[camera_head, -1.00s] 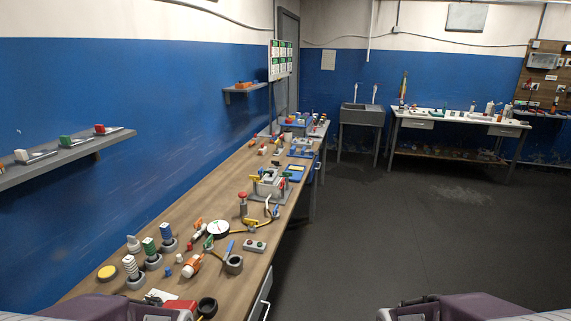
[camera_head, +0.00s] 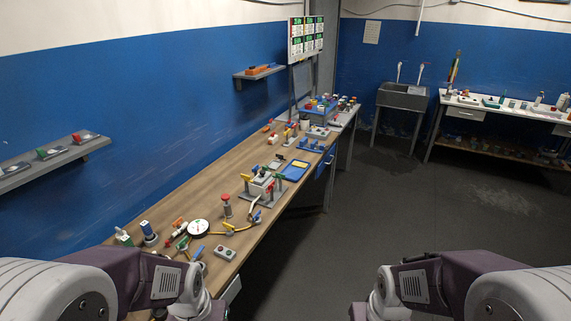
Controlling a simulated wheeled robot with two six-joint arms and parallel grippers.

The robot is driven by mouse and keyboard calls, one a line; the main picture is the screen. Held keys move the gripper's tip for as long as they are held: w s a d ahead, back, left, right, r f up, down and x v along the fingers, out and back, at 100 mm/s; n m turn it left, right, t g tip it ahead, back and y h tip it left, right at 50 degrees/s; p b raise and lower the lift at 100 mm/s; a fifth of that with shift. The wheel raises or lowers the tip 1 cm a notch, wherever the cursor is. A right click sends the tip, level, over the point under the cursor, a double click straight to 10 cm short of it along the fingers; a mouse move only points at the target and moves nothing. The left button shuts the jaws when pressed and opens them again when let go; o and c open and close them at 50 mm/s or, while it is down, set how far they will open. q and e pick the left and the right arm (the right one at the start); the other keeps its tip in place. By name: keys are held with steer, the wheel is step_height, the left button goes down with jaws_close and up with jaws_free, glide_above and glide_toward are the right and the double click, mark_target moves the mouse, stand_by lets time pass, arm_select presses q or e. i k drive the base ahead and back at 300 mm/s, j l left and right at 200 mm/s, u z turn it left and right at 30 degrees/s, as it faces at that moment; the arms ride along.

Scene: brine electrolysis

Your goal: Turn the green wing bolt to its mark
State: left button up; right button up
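A small green winged piece (camera_head: 280,180) stands on the right of a grey clamp-like fixture (camera_head: 262,190) midway along the wooden bench, with a yellow winged piece (camera_head: 245,178) on its left. Another green piece (camera_head: 183,243) lies beside a round white gauge (camera_head: 198,228) nearer to me. At this size I cannot tell which green piece is the wing bolt, and no mark can be made out. My two arms enter at the bottom left and bottom right, well short of the fixture. Neither gripper's fingers show.
The wooden bench (camera_head: 200,190) runs away along the blue wall. A red-topped post (camera_head: 226,205), a button box (camera_head: 225,252) and a blue tray (camera_head: 295,170) sit on it. A wall shelf (camera_head: 60,155) is at left. The floor (camera_head: 420,215) right of the bench is clear.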

mark_target(277, 176)
steer(key=i+l+u, duration=0.3)
steer(key=i+l, duration=0.45)
steer(key=i+l+u, duration=0.35)
steer(key=i+l, duration=0.5)
steer(key=i+l+u, duration=0.15)
steer(key=i, duration=0.3)
steer(key=i+l+u, duration=0.15)
steer(key=i, duration=0.3)
